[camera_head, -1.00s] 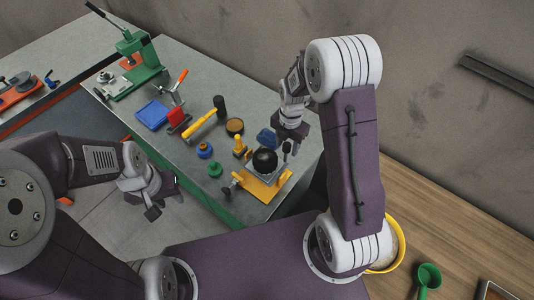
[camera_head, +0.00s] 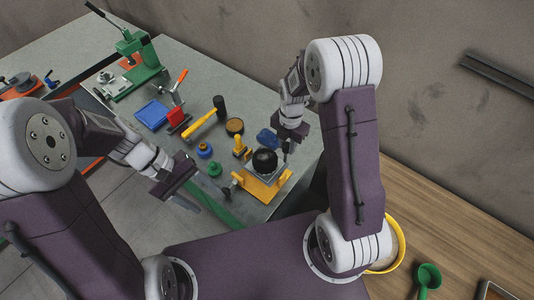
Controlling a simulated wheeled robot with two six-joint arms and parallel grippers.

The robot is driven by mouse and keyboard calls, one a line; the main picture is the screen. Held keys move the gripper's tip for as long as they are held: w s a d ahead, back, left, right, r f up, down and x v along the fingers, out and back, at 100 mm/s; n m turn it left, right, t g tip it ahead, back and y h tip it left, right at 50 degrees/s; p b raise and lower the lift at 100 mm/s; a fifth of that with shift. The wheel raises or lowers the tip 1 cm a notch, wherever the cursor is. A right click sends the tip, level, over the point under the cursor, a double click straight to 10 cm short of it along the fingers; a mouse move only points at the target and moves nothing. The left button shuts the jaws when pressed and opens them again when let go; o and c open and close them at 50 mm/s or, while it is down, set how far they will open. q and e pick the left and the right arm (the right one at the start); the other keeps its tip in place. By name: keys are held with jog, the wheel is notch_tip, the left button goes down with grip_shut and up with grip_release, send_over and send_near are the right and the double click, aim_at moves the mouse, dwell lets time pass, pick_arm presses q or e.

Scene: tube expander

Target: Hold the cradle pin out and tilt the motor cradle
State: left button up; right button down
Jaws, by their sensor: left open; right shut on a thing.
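The motor cradle (camera_head: 264,189) has a yellow base on the near right part of the grey-green bench. A round black motor (camera_head: 264,159) sits on top of it. My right gripper (camera_head: 287,146) is at the cradle's back right side, shut on a small dark part that looks like the cradle pin; the gripper mostly hides it. My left gripper (camera_head: 207,197) is open and empty, left of the cradle and near the bench's front edge, apart from the cradle. A dark knob (camera_head: 228,191) sticks out at the cradle's left side.
A green bottle-like piece (camera_head: 215,169), a blue one (camera_head: 204,150) and a yellow one (camera_head: 240,149) stand left of and behind the cradle. A yellow-handled hammer (camera_head: 203,121), blue tray (camera_head: 152,114) and green press (camera_head: 135,65) are farther back.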

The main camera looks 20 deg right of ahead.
pick_arm(q)
jog(key=w+f+n+t+h, duration=0.5)
jog(key=w+f+n+h, duration=0.4)
jog(key=w+n+h, duration=0.3)
jog(key=n+t+y, duration=0.3)
jog(key=n+t, duration=0.6)
jog(key=n, duration=0.4)
send_near(225, 193)
jog(key=w, duration=0.1)
jog(key=x, duration=0.6)
jog(key=f+x, duration=0.1)
jog(key=x, duration=0.3)
jog(key=shift+s+d, duration=0.1)
grip_shut()
